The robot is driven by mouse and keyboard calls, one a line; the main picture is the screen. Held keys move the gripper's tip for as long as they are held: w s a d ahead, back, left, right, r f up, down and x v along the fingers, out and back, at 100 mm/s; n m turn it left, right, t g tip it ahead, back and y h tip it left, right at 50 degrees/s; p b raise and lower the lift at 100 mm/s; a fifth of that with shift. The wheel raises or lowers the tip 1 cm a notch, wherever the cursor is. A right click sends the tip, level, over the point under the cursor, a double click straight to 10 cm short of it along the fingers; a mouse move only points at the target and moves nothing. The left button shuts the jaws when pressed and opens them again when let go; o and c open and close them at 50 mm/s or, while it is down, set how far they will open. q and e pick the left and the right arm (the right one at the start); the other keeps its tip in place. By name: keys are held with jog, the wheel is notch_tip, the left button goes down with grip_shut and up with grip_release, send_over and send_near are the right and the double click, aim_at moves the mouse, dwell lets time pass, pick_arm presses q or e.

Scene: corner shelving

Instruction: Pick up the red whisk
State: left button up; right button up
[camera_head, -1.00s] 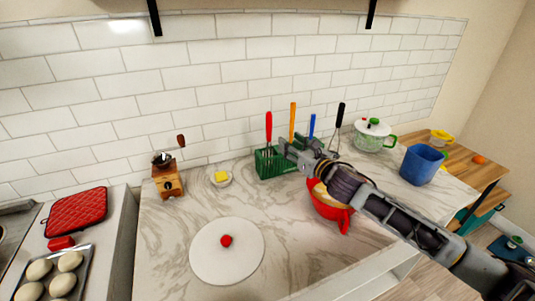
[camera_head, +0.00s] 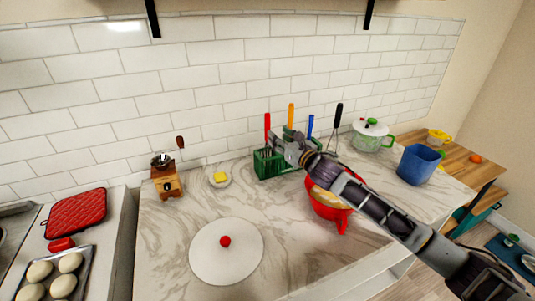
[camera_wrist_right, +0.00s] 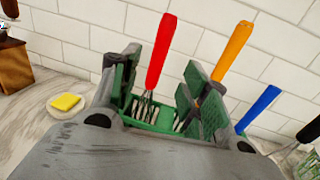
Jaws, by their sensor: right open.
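The red whisk (camera_wrist_right: 161,52) stands handle up in a green slotted holder (camera_head: 263,167) against the tiled wall; its wire end is down inside the holder. Its red handle also shows in the head view (camera_head: 267,124). My right gripper (camera_head: 283,142) is open just in front of the holder. In the right wrist view, its two fingers (camera_wrist_right: 157,80) stand left and right of the whisk's handle, apart from it. The orange-handled tool (camera_wrist_right: 233,50) is close beside the right finger. My left gripper is not in view.
A blue-handled tool (camera_wrist_right: 258,108) and a black-handled whisk (camera_head: 337,117) stand to the right. A red bowl (camera_head: 328,209) is under my right arm. A butter dish (camera_head: 220,180) and a wooden grinder (camera_head: 166,183) stand left. The counter front is clear around a white lid (camera_head: 224,258).

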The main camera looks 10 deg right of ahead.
aim_at(267, 129)
jog(key=shift+x, duration=1.45)
jog(key=shift+w+a, duration=0.1)
jog(key=shift+w, duration=0.05)
jog(key=shift+f+p+x, duration=0.1)
jog(key=shift+p+x, duration=0.2)
jog(key=shift+x, duration=0.9)
jog(key=shift+f+p+x, duration=0.15)
jog(key=shift+p+x, duration=0.15)
jog(key=shift+x, duration=0.9)
jog(key=shift+a, duration=0.1)
grip_shut()
